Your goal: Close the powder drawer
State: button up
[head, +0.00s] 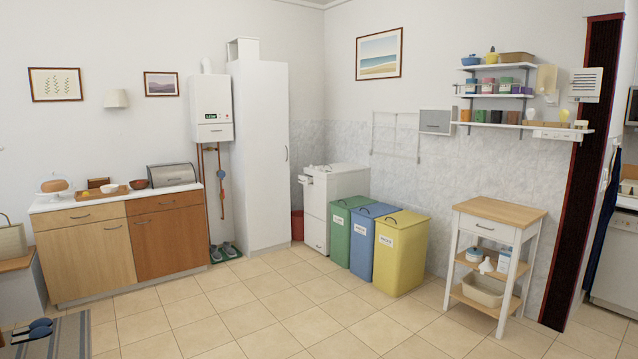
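A white appliance (347,188) stands against the back wall between the tall white cabinet and the bins. At the upper left of its front, a small white drawer front (305,180) juts out a little from the body. It looks like the powder drawer, partly pulled out, but it is small and I cannot make out its inside. The lower front (314,228) of the appliance shows as a flat white panel. My gripper is not in view.
Green (345,228), blue (371,242) and yellow (401,252) bins stand right of the appliance, close to its side. A tall white cabinet (262,155) stands to its left. A wooden-topped trolley (499,210) is at the right. The tiled floor (270,310) in front is clear.

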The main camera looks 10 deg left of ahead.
aim_at(302, 179)
jog(key=u, duration=0.05)
jog(key=i, duration=0.95)
jog(key=u, duration=0.3)
jog(key=i, duration=2.05)
jog(key=u, duration=0.4)
jog(key=i, duration=1.75)
jog(key=u, duration=0.25)
jog(key=i, duration=4.05)
